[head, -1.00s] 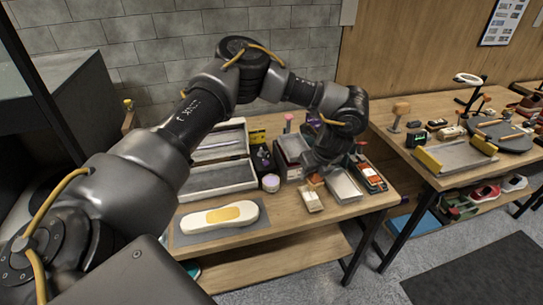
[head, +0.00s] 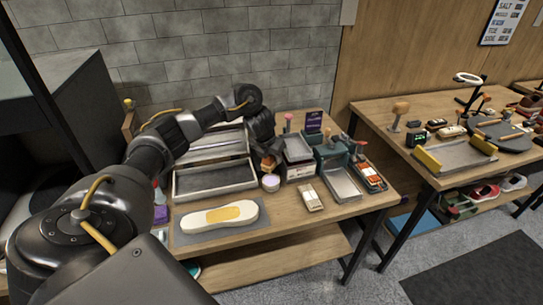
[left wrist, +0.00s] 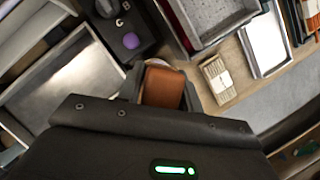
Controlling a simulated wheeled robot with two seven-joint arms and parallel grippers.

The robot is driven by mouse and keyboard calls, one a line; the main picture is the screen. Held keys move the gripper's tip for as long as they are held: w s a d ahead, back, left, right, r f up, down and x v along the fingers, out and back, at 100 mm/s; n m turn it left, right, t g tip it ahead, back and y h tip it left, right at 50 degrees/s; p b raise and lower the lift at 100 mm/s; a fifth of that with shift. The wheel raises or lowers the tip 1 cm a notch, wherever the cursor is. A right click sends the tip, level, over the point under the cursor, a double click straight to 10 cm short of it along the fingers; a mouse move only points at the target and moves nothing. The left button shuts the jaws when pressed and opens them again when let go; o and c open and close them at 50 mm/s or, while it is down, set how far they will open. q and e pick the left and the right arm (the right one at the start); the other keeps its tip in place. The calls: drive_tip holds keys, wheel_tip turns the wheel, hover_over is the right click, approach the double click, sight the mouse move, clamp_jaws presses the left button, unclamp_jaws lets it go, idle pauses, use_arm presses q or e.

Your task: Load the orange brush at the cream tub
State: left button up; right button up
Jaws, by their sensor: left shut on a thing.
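My left gripper (head: 267,158) is shut on the orange brush (head: 269,163). It holds the brush just above and behind the small cream tub (head: 271,183), which has a pale body and a purplish top. In the left wrist view the brush's orange-brown block (left wrist: 163,87) sits between the fingers (left wrist: 160,84). A pale rim of the tub (left wrist: 158,62) peeks out behind it. The bristles are hidden, and I cannot tell whether they touch the cream. My right gripper is not in view.
A white sole with a yellow patch (head: 206,219) lies on a grey mat in front. A pale-bristled brush (head: 311,199) lies right of the tub. Grey trays (head: 180,193) stand left, a metal tray (head: 341,185) right. Bare wood shows near the table's front edge.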

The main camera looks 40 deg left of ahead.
use_arm(q)
drive_tip(key=shift+f, duration=0.1)
drive_tip(key=shift+d+f+b, duration=0.1)
drive_tip(key=shift+f+b, duration=0.35)
drive_tip(key=shift+b, duration=0.1)
wheel_tip(320, 180, down, 5)
drive_tip(key=b, duration=0.4)
drive_tip(key=shift+b, duration=0.35)
drive_tip(key=shift+r, duration=0.1)
drive_tip(key=shift+f, duration=0.4)
idle(1.0)
